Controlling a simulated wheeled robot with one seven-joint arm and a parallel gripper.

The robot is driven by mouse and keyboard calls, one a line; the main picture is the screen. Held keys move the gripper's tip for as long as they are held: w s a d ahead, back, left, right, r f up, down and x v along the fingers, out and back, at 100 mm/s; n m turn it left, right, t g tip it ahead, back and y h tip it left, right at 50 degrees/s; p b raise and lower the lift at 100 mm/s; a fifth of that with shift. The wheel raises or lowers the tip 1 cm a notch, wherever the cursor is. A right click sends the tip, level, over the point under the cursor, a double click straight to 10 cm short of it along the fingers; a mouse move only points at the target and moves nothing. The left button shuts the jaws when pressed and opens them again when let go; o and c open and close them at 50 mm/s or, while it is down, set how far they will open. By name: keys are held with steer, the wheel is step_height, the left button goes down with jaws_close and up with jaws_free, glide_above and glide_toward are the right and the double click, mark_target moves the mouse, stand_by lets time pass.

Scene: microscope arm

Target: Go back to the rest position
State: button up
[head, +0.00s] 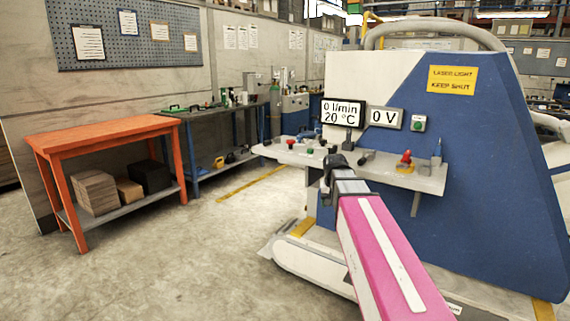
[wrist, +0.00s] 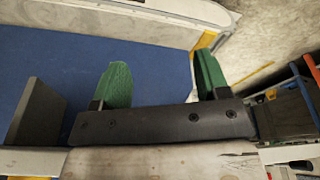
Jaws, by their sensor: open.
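My arm reaches forward in the head view, and my gripper (head: 332,172) is at its far end, before the machine's grey shelf. Its fingers are small and hard to make out there. In the wrist view my gripper (wrist: 160,80) shows two green finger pads set well apart. Nothing is seen between them except a blue surface (wrist: 160,70) behind. The big blue and white machine (head: 480,190) stands just beyond my arm. My arm hides part of the machine's base and shelf.
The grey shelf (head: 425,182) carries a red-topped fitting (head: 405,160) and several small knobs. An orange table (head: 105,135) and a dark workbench (head: 205,115) stand left. The floor at front left is clear.

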steer(key=s+f+n+g, duration=0.1)
steer(key=s+f, duration=0.7)
steer(key=f, duration=0.3)
steer(key=s+f+g, duration=0.1)
steer(key=s+f, duration=0.8)
steer(key=f, duration=0.2)
steer(key=shift+d+f+n+y, duration=0.2)
steer(key=shift+f+n+y, duration=0.15)
steer(key=shift+n+y, duration=0.05)
